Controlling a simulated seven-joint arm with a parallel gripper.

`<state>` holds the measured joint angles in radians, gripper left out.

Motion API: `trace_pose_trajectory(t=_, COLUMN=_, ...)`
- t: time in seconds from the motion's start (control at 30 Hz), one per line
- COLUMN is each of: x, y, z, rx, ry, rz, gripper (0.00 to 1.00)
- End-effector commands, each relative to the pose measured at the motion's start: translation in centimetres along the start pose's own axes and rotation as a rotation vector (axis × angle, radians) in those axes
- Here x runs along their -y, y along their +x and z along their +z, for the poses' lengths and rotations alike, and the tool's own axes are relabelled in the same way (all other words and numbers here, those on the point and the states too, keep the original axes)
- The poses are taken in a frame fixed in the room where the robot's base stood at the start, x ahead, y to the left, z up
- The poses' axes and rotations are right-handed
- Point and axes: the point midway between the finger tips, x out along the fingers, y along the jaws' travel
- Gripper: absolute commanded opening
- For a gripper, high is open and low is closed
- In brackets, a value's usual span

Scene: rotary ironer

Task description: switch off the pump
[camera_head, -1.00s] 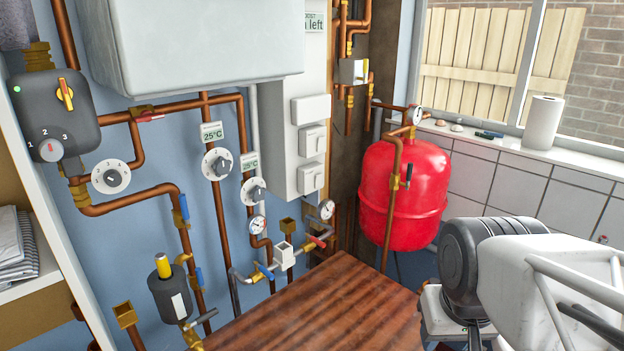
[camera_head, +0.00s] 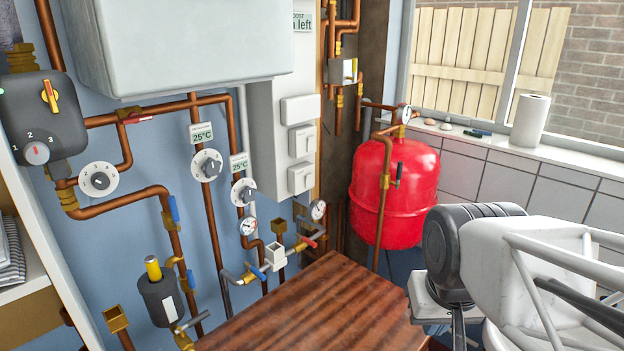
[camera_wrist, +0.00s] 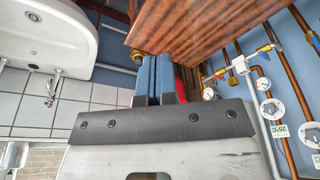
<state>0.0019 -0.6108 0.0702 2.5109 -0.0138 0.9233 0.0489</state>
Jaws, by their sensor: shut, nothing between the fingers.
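The pump (camera_head: 35,118) is a dark grey housing on the copper pipes at the far left of the head view, its left edge cut off. It bears a yellow-and-red knob (camera_head: 49,96) standing nearly upright. Below it is a grey dial with a red centre (camera_head: 37,153), with the marks 1, 2, 3 around it. My gripper (camera_wrist: 157,58) shows in the wrist view as two blue fingers close together, shut and empty. It is well away from the pump, which is not in the wrist view. In the head view the fingers cannot be made out.
A wooden worktop (camera_head: 290,312) lies in the front middle. A white boiler (camera_head: 180,45) hangs above several dials and valves. A red tank (camera_head: 395,190) stands right of the worktop. The wrist view shows a white sink (camera_wrist: 50,35). Shelves with folded cloth (camera_head: 12,255) edge the left.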

Motion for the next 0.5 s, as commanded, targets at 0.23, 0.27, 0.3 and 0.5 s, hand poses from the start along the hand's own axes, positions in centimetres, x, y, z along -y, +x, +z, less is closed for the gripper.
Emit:
trace_pose_trajectory(t=0.23, x=0.6, y=-0.3, z=-4.2, rx=-0.035, ry=0.053, rz=-0.001, gripper=0.0)
trace_pose_trajectory(t=0.27, x=0.7, y=-0.4, z=-4.9, rx=-0.042, ry=0.062, rz=-0.001, gripper=0.0)
trace_pose_trajectory(t=0.3, x=0.9, y=-0.4, z=-5.8, rx=-0.049, ry=0.073, rz=-0.002, gripper=0.0)
trace_pose_trajectory(t=0.5, x=1.7, y=-0.5, z=-10.3, rx=-0.09, ry=0.133, rz=-0.008, gripper=0.0)
